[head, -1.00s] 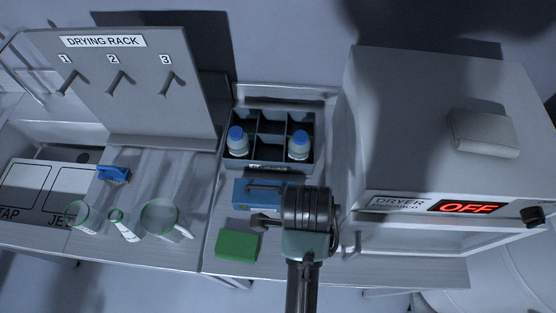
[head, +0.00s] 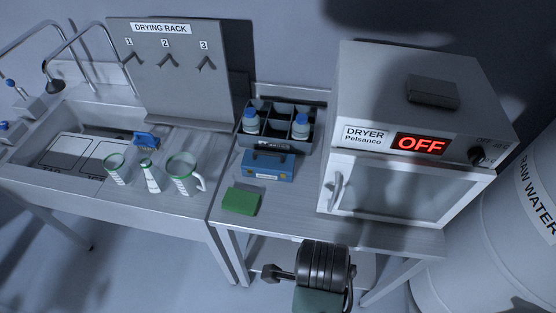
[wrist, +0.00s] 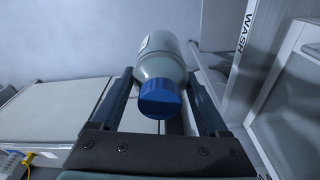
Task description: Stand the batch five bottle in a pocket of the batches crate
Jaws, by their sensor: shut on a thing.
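In the wrist view a pale bottle with a blue cap (wrist: 160,62) lies between the two fingers of my gripper (wrist: 165,100), which is shut on it. Its cap points toward the wrist camera, and its label is turned too far to read. In the head view the dark crate (head: 273,145) stands on the bench left of the dryer. Two blue-capped bottles stand in its pockets, one on the left (head: 250,122) and one on the right (head: 300,128). Other pockets look empty. In the head view my wrist shows at the bottom, in front of the bench; the fingers and held bottle are hidden.
A blue box with a handle (head: 267,166) and a green block (head: 241,200) sit in front of the crate. The dryer (head: 400,190), marked OFF, stands close on the right. Glassware (head: 183,175) stands at left below the drying rack (head: 170,75).

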